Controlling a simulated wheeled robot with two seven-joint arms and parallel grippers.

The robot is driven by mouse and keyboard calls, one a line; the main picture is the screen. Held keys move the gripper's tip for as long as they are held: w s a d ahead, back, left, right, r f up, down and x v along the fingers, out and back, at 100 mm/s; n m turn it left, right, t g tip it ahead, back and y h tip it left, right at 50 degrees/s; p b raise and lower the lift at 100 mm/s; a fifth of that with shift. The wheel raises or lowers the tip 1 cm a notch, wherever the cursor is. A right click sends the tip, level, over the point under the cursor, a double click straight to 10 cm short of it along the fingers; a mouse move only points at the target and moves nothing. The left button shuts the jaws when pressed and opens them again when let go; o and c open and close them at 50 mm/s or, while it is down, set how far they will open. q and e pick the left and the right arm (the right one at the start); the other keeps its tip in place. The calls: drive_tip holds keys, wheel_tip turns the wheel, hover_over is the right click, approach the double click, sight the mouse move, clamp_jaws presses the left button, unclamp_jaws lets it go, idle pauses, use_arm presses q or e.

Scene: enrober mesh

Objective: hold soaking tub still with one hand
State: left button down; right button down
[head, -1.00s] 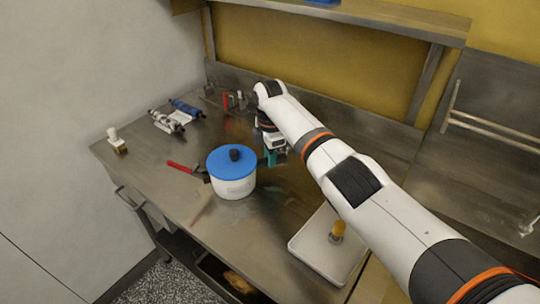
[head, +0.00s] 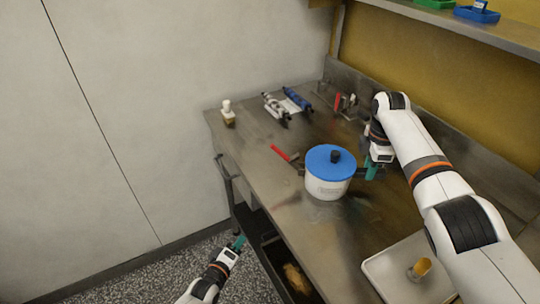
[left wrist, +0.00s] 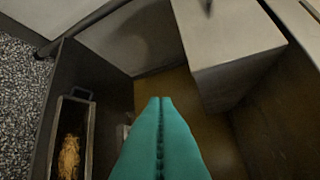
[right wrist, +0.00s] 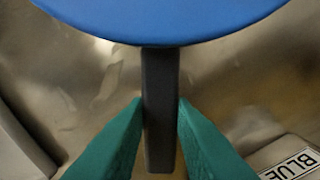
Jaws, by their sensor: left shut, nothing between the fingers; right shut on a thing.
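The soaking tub (head: 326,188) is a white round pot with a blue lid (head: 322,158) and a dark knob, upright on the steel bench. A dark handle sticks out on each side. My right gripper (head: 371,170) is at the tub's right side. In the right wrist view its teal fingers are shut on the dark tub handle (right wrist: 160,100), below the edge of the blue lid. My left gripper (head: 239,241) is shut and empty, low in front of the bench; its teal fingertips (left wrist: 160,100) meet in the left wrist view.
A red-handled tool (head: 281,153) lies left of the tub. Blue and white rollers (head: 287,104) and a small brush (head: 228,114) are at the back left. A tray (head: 385,270) with a yellow-topped item is at front right. A bin (left wrist: 88,130) stands under the bench.

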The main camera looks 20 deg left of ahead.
use_arm(q)
drive_tip(key=w+r+n+t, duration=0.1)
drive_tip(key=r, duration=0.4)
drive_tip(key=w+r+n+t, duration=0.2)
drive_tip(key=r, duration=0.3)
drive_tip(key=w+r+n+t+h, duration=0.1)
drive_tip(key=w+r, duration=0.1)
drive_tip(key=r, duration=0.3)
drive_tip(key=shift+w+d+r+n+t, duration=0.1)
drive_tip(key=shift+d+r+n+t, duration=0.1)
drive_tip(key=shift+n+t, duration=0.1)
drive_tip(key=s+d+r+n+t+h, duration=0.1)
drive_tip(key=d+r+n+t+h, duration=0.1)
drive_tip(key=r+n, duration=0.3)
wheel_tip(320, 180, up, 3)
drive_tip(key=shift+s+d+t+h, duration=0.3)
drive_tip(key=shift+s+d+h, duration=0.1)
drive_tip(key=shift+d+h, duration=0.4)
drive_tip(key=x, duration=1)
drive_tip(key=shift+f, duration=0.15)
